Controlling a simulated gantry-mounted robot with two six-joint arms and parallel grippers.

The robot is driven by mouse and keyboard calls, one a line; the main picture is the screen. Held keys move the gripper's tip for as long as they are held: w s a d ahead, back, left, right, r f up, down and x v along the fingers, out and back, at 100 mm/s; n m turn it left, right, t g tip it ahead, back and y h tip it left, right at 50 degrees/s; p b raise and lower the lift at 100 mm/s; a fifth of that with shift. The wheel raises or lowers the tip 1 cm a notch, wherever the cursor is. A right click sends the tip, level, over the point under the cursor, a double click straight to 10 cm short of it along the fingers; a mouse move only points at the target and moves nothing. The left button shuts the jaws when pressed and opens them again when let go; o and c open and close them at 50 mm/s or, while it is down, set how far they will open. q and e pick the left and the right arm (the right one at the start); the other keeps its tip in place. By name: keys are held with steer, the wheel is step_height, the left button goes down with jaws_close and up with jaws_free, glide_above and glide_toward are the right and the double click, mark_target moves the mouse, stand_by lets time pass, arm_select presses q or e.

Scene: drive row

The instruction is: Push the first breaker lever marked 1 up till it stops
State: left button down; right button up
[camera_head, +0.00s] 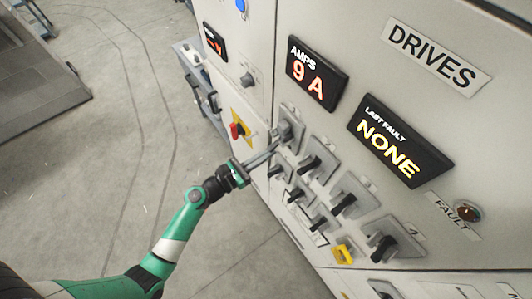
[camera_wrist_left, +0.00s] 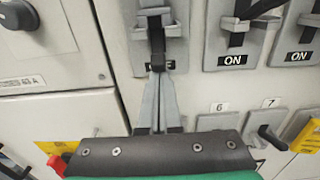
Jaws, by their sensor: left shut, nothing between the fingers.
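The first breaker (camera_head: 287,132) is a grey housing at the upper left end of the breaker rows on the cabinet. In the left wrist view its black lever (camera_wrist_left: 157,40) hangs down the middle of the housing, and the label below it is mostly hidden. My left gripper (camera_head: 273,152) is shut and empty. In the left wrist view its fingertips (camera_wrist_left: 157,73) are at the lower end of that lever; I cannot tell whether they touch. The number 1 is not readable. My right gripper is out of view.
More breakers with black levers (camera_head: 310,163) stand close by to the right and below, two marked ON in the left wrist view. A red knob on a yellow plate (camera_head: 238,130) is to the left. A yellow lever (camera_head: 343,253) is lower right. Open floor lies left.

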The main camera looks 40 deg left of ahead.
arm_select(q)
steer(key=shift+r, duration=0.3)
steer(key=shift+f, duration=0.1)
step_height(320, 180, down, 2)
steer(key=shift+b, duration=0.8)
steer(key=s+a, duration=0.1)
steer(key=s, duration=0.6)
steer(key=shift+p, duration=0.35)
steer(key=shift+w+a, duration=0.1)
